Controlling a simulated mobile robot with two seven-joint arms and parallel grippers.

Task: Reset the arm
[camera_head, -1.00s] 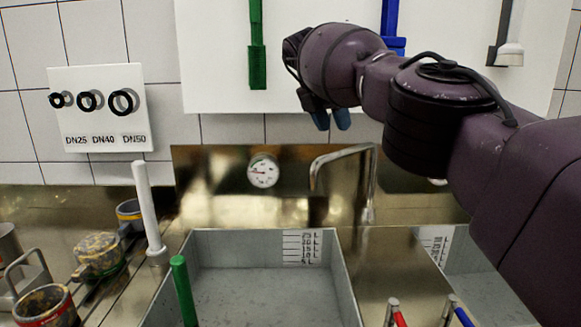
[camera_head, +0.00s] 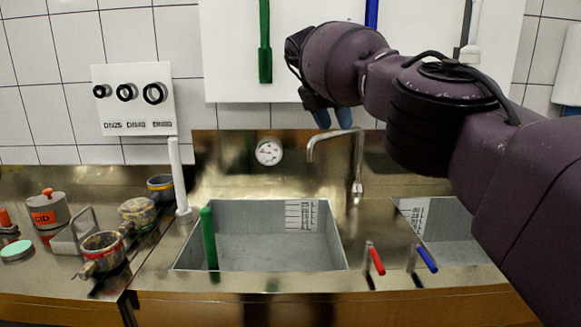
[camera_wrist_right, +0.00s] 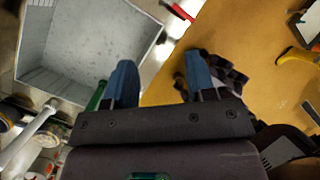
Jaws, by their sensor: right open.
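My right arm comes in from the right of the head view, and my right gripper (camera_head: 331,116) hangs in front of the back wall, above the sink area. Its two blue fingers point down. In the right wrist view the blue fingers of the gripper (camera_wrist_right: 158,85) stand apart with nothing between them. Below the fingers lie a basin corner and an orange-brown surface (camera_wrist_right: 215,40). My left gripper is not in view.
A grey basin (camera_head: 335,255) with a green handle (camera_head: 209,238) stands below, beside a tap (camera_head: 357,160). Red (camera_head: 376,260) and blue (camera_head: 427,258) levers sit in front. Moulds or fittings (camera_head: 103,251) and an orange-labelled pot (camera_head: 46,211) crowd the left counter.

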